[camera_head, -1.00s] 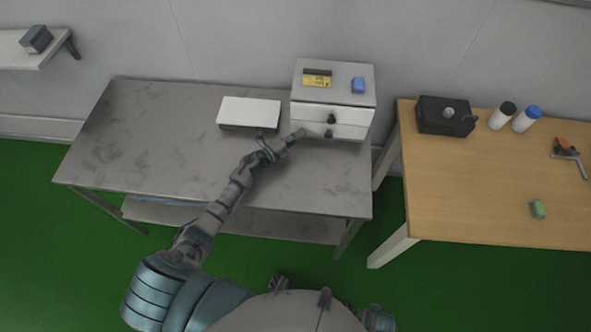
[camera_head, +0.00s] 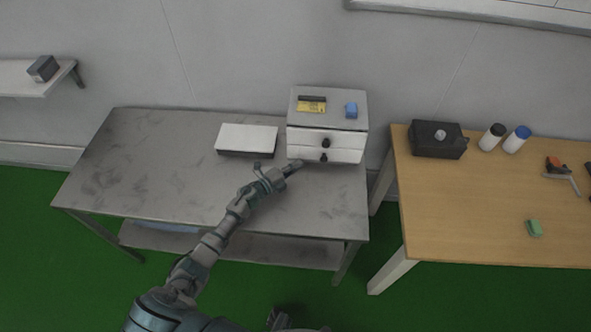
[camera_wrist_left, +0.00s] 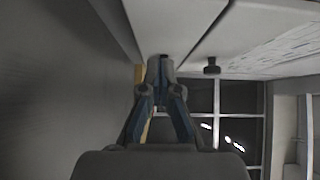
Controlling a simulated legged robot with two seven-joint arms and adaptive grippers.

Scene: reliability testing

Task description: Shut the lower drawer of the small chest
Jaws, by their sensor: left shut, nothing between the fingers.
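The small chest (camera_head: 298,110) is a light box with two drawers, standing at the back right of the grey table. Its upper drawer (camera_head: 345,142) and lower drawer (camera_head: 345,156) each have a dark knob. In the head view the lower drawer's front looks nearly flush; any small gap is too fine to tell. My left gripper (camera_head: 297,164) is at the left part of the lower drawer's front. In the left wrist view, its shut, empty fingertips (camera_wrist_left: 160,68) are at the lower drawer (camera_wrist_left: 158,22), partly covering its knob; contact cannot be told.
A white box (camera_head: 247,138) lies left of the chest on the grey table (camera_head: 150,160). A yellow-and-black item (camera_head: 312,104) and a blue block (camera_head: 351,110) rest on the chest. A wooden table (camera_head: 460,200) stands to the right, past a gap. The grey table's left side is clear.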

